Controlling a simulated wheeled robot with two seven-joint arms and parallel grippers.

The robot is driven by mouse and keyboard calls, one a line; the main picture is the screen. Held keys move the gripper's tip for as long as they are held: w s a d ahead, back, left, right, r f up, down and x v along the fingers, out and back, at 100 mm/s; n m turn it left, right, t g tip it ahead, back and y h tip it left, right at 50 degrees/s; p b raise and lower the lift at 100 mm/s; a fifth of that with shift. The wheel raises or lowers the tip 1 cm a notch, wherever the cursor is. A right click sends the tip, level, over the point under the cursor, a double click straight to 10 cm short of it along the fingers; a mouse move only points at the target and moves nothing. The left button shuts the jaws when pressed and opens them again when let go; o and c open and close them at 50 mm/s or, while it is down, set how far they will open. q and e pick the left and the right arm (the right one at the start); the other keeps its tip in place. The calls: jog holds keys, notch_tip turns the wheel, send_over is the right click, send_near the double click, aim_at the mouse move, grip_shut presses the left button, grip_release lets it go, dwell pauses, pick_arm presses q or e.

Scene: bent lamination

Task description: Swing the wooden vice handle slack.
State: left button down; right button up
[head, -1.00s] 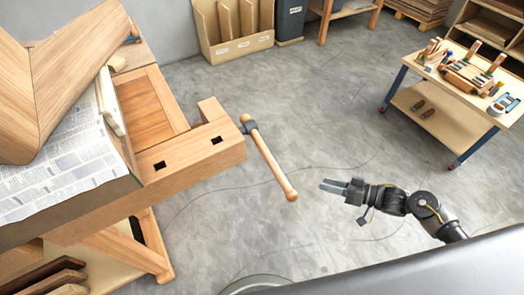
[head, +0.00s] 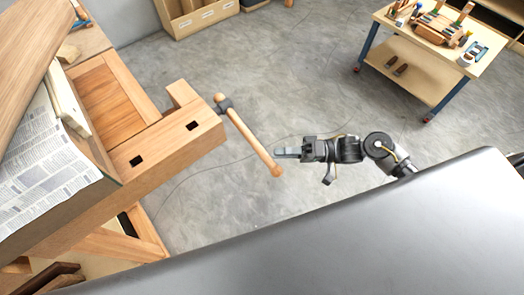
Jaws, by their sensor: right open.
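The wooden vice handle (head: 250,138) is a pale bar with knobbed ends. It runs through a dark metal screw head (head: 224,104) on the vice at the right end of the workbench (head: 150,150). It slants from upper left down to lower right, its lower knob hanging past the bench over the floor. My right gripper (head: 280,153) points left, its fingertips very close to the handle's lower part, just right of it. It is open; whether it touches the handle I cannot tell. My left gripper is not in view.
Newspaper (head: 40,150) and a bent wooden piece (head: 30,50) lie on the bench at the left. A wheeled table (head: 400,65) with tools stands at the upper right. Grey floor (head: 290,60) lies open between. My own grey body fills the lower right.

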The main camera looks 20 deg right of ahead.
aim_at(262, 154)
jog(key=x, duration=0.6)
jog(key=shift+f+p, duration=0.1)
jog(key=shift+p, duration=0.2)
grip_shut()
